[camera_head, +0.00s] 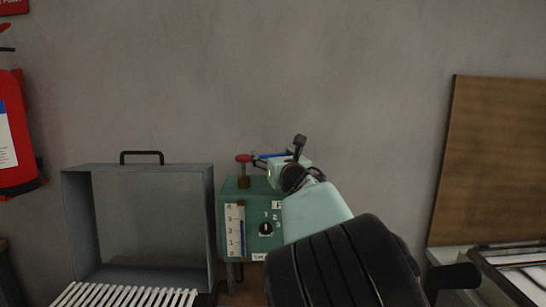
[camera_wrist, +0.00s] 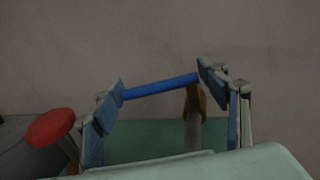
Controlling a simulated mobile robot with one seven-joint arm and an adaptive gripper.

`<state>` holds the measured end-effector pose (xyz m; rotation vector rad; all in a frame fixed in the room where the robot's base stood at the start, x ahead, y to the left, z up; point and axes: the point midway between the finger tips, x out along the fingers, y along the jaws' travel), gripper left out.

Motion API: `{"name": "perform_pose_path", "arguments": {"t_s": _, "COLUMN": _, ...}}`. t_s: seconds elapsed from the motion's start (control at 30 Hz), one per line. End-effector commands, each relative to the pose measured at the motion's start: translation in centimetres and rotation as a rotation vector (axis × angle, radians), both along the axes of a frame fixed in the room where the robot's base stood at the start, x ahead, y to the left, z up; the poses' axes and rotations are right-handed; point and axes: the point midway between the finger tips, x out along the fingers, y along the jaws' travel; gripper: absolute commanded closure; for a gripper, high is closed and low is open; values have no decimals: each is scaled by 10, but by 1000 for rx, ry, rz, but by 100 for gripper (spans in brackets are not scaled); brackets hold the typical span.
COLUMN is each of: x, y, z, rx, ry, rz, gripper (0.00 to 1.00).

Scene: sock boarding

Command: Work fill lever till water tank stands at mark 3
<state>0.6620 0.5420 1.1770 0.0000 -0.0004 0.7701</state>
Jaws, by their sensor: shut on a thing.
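The fill lever is a blue bar (camera_wrist: 160,86) on a brown-topped grey post. My gripper (camera_wrist: 162,92) is shut on it, with one finger at each end of the bar. In the head view my gripper (camera_head: 274,159) is above the green tank unit (camera_head: 264,245), and a bit of blue shows between its fingers. The white gauge (camera_head: 235,232) on the unit's front has a blue column (camera_head: 242,238). Its top looks about level with the second label from the top, seemingly 3; the print is small. My wrist hides the unit's right part.
A red knob (camera_head: 243,158) stands on the unit's top left, close to my gripper; it also shows in the wrist view (camera_wrist: 50,127). A dial (camera_head: 266,229) is on the front. A grey metal box (camera_head: 140,168) with a white slatted rack (camera_head: 125,296) stands left.

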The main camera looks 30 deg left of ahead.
Motion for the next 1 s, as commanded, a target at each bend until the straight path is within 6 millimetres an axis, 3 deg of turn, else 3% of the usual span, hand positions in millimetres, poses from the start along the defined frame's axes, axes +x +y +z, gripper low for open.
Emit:
{"name": "perform_pose_path", "arguments": {"t_s": 0.33, "x": 0, "y": 3, "z": -5, "rx": -1, "ry": -4, "rz": -34, "gripper": 76}}
{"name": "perform_pose_path", "arguments": {"t_s": 1.0, "x": 7, "y": 6, "z": -2, "rx": -1, "ry": -3, "rz": -264, "gripper": 76}}
